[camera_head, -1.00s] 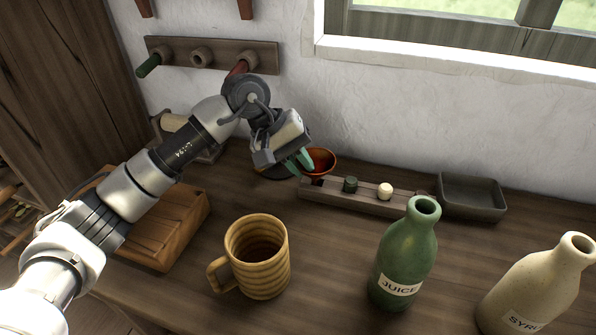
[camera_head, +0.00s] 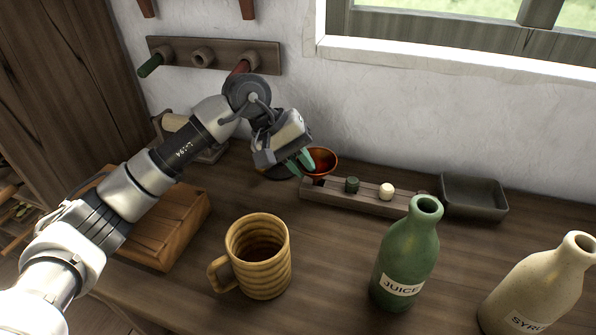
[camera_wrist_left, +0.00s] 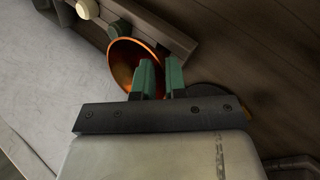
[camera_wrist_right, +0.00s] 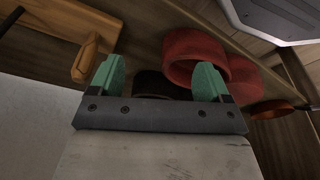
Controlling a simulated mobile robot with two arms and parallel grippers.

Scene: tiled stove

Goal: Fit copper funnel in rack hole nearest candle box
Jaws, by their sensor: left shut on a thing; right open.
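The copper funnel (camera_head: 322,161) is at the left end of the narrow wooden rack (camera_head: 372,198), its wide mouth tilted up. It also shows in the left wrist view (camera_wrist_left: 122,62). My left gripper (camera_head: 303,163) is shut on the funnel's rim. The funnel's spout is hidden, so I cannot tell whether it is in a hole. A dark green stopper (camera_head: 352,185) and a cream stopper (camera_head: 387,191) stand in the rack. I cannot tell for sure which thing is the candle box. My right gripper (camera_wrist_right: 160,80) is open and empty, outside the head view.
A ribbed mug (camera_head: 258,257), a green juice bottle (camera_head: 405,255) and a cream syrup bottle (camera_head: 537,287) stand in front. A dark tray (camera_head: 473,209) is by the rack's right end. A wooden box (camera_head: 160,235) is at left. A peg board (camera_head: 221,58) hangs above.

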